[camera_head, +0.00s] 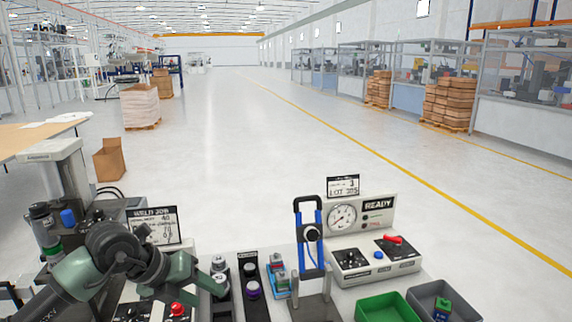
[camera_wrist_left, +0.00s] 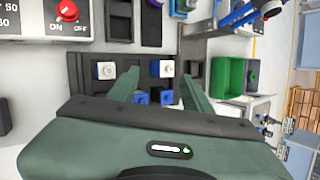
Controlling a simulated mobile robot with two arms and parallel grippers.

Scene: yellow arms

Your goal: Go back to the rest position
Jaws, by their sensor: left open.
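My left arm comes in from the lower left in the head view. Its dark green gripper (camera_head: 208,281) is low over the workbench, beside small cylindrical parts in dark holders. In the left wrist view the gripper (camera_wrist_left: 161,80) has its two fingers spread apart, with nothing visibly clamped between them. A blue block with a white top (camera_wrist_left: 162,69) shows beyond the gap, and another white-topped block (camera_wrist_left: 105,70) sits left of the fingers. Small blue parts (camera_wrist_left: 166,97) show nearer the palm. My right gripper does not show in either view.
A blue-handled clamp (camera_head: 309,240) stands right of the gripper, beside a gauge panel (camera_head: 358,215) and a switch box (camera_head: 376,260). Green (camera_head: 388,308) and grey (camera_head: 446,302) bins are at the lower right. A weld sign (camera_head: 155,226) stands behind the arm.

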